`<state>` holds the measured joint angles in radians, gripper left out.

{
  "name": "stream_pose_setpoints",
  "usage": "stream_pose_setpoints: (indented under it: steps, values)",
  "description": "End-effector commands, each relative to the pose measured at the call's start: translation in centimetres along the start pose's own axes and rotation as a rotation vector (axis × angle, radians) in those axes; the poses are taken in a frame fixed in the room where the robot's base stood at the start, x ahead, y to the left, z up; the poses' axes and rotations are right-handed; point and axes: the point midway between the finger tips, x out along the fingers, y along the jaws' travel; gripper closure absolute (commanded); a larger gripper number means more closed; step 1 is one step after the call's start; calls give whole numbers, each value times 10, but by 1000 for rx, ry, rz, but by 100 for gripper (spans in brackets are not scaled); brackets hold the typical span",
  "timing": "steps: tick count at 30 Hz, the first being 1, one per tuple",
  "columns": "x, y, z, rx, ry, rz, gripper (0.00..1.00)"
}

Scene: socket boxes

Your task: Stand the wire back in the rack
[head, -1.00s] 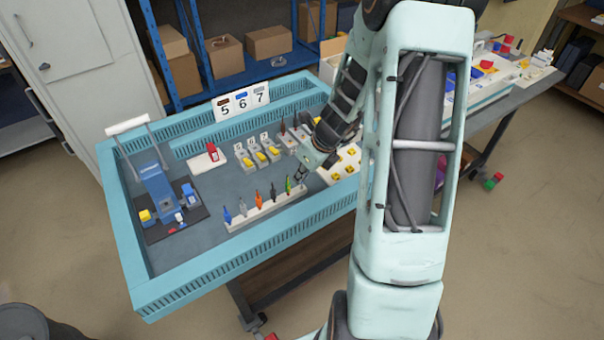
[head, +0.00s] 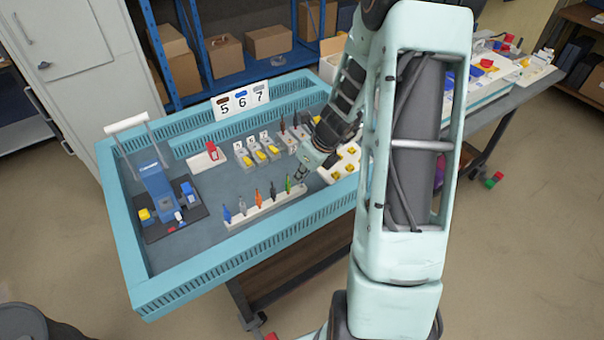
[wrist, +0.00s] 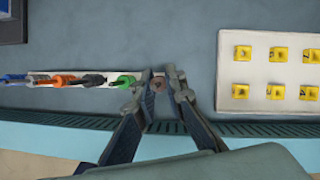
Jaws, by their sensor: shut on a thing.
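The white rack (head: 264,213) is a long narrow strip near the front wall of the blue-rimmed tray. Standing in it are a blue wire (head: 227,214), a grey wire, an orange wire (head: 258,198), a black wire (head: 273,191) and a green wire (head: 288,184). My gripper (head: 301,180) is low at the rack's right end, beside the green wire. In the wrist view my gripper (wrist: 160,84) is shut on a small brownish wire (wrist: 158,80) at the rack's right end. Whether its foot sits in a hole is hidden.
A pale block with yellow pieces (wrist: 270,105) lies right of my gripper. The tray's front wall (wrist: 60,122) is close below. A blue press (head: 158,185) stands at the left. Grey blocks with yellow parts (head: 257,155) stand behind the rack.

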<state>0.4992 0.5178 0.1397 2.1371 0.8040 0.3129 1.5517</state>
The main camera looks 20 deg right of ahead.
Motion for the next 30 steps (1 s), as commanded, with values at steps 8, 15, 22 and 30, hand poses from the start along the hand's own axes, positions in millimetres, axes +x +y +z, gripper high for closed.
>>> stream_pose_setpoints:
  steps: [8, 15, 22, 30]
  values:
    - [5, 0, -2, 0, 0, 0, 100]
    - [9, 0, -4, 0, 0, 0, 100]
    - [13, 0, -5, 0, 0, 0, 100]
    - [17, 0, -7, 0, 0, 0, 100]
